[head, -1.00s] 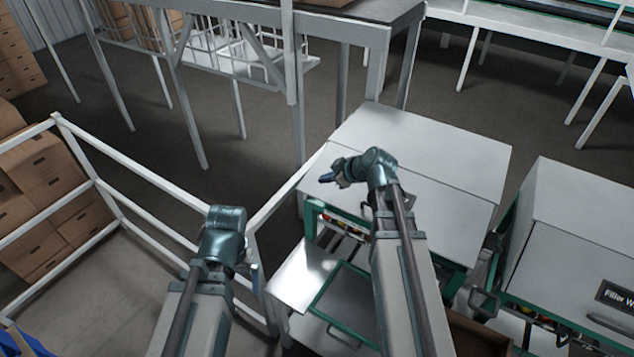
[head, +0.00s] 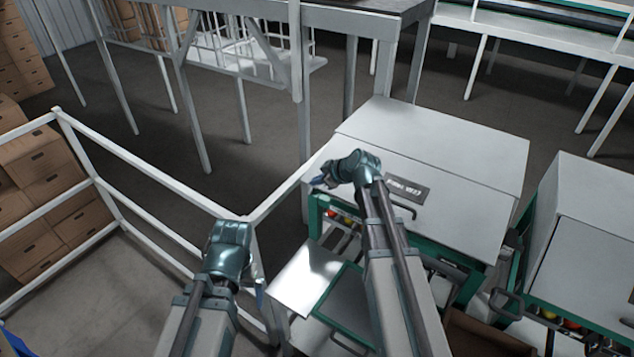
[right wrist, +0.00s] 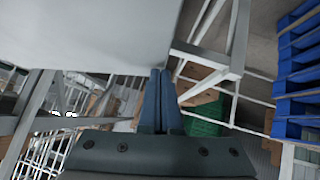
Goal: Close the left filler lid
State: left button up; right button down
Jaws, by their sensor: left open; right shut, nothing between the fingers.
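The left filler is the white and green machine at centre right in the head view. Its white lid (head: 462,207) slopes toward me, with a dark label (head: 407,188) and a bar handle (head: 401,207). Red tomatoes (head: 343,215) show under its front edge; I cannot tell whether the lid is fully down. My right gripper (head: 320,181) is shut and empty at the lid's left front corner, pointing left. Its blue fingers (right wrist: 161,101) are together in the right wrist view, beside a broad white surface (right wrist: 95,32). My left gripper (head: 259,296) is open, left of the filler, mostly hidden behind its wrist.
A second filler (head: 590,240) stands close on the right. A metal tray (head: 306,280) and green frame (head: 345,305) lie below the left filler's front. A white railing (head: 150,195) runs on the left, with cardboard boxes (head: 45,175) beyond. A grey table (head: 340,18) stands behind.

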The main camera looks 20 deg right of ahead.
dwell(0.3)
jog(key=w+d+f+n+t+h+b, duration=0.1)
jog(key=f+b, duration=0.3)
jog(key=b, duration=0.1)
jog(key=w+d+f+n+t+h+b, duration=0.1)
jog(key=f+b, duration=0.3)
jog(key=b, duration=0.1)
jog(key=w+d+f+t+h+b, duration=0.1)
jog(key=f+t+b, duration=0.1)
jog(key=f+b, duration=0.2)
jog(key=shift+d+n+b, duration=0.15)
jog(key=shift+n+b, duration=0.25)
jog(key=shift+b, duration=0.65)
jog(key=shift+d, duration=0.1)
